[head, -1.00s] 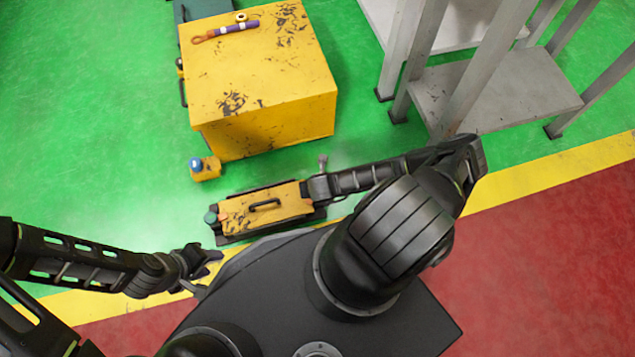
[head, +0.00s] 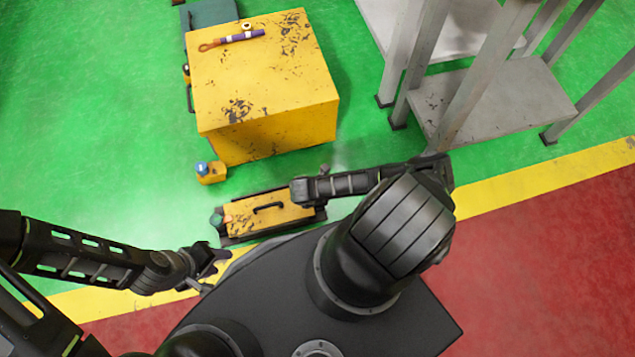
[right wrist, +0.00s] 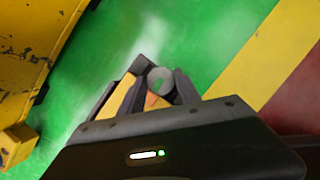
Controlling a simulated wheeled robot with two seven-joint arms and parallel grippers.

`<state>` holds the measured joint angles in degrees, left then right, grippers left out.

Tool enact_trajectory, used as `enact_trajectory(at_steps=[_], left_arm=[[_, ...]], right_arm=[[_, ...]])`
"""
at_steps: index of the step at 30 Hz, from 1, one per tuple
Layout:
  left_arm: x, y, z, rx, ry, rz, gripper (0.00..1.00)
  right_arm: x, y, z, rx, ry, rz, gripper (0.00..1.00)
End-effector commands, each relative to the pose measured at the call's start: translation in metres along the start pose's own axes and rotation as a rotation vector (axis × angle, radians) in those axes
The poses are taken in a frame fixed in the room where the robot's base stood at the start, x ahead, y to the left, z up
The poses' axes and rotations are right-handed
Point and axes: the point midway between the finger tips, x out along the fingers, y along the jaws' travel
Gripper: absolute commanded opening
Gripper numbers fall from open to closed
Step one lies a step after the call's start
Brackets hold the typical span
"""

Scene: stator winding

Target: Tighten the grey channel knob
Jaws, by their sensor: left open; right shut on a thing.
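The grey channel knob (right wrist: 160,80) shows as a round grey cap in the right wrist view. My right gripper (right wrist: 161,73) is shut on it, a dark finger at each side. In the head view my right arm comes in from the right, its end (head: 302,190) over the right end of the yellow box (head: 282,217) with a black handle; the knob is hidden there. The box sits on a dark base (head: 228,241). My left gripper (head: 210,272) is open and empty, below the left end of the box.
A large yellow cabinet (head: 275,140) stands behind, with a purple-and-orange tool (head: 235,40) on top. A small yellow block with a blue button (head: 203,168) sits by its front corner. A grey metal rack (head: 500,105) stands right. Green floor at left is clear.

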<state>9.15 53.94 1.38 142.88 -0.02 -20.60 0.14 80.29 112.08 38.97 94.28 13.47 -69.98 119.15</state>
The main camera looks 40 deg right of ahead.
Motion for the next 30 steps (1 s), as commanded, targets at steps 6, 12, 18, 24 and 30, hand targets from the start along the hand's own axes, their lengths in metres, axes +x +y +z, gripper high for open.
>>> enact_trajectory(at_steps=[6,12,18,24,30], left_arm=[[-0.001,0.000,0.000,0.000,0.000,0.000,0.41],[0.000,0.000,0.000,0.000,0.000,0.000,0.41],[0.000,0.000,0.000,-0.001,0.001,0.000,0.41],[-0.001,0.000,0.000,0.000,0.000,0.000,0.41],[-0.010,0.005,0.002,0.002,-0.005,0.002,0.41]], right_arm=[[0.000,-0.001,0.004,0.001,-0.009,-0.004,0.00],[0.000,-0.001,0.003,0.000,-0.006,-0.003,0.52],[0.000,-0.001,0.002,-0.001,-0.003,-0.001,0.61],[-0.002,0.000,0.001,-0.002,-0.002,0.000,0.61],[-0.022,0.000,0.002,-0.003,-0.001,0.001,0.61]])
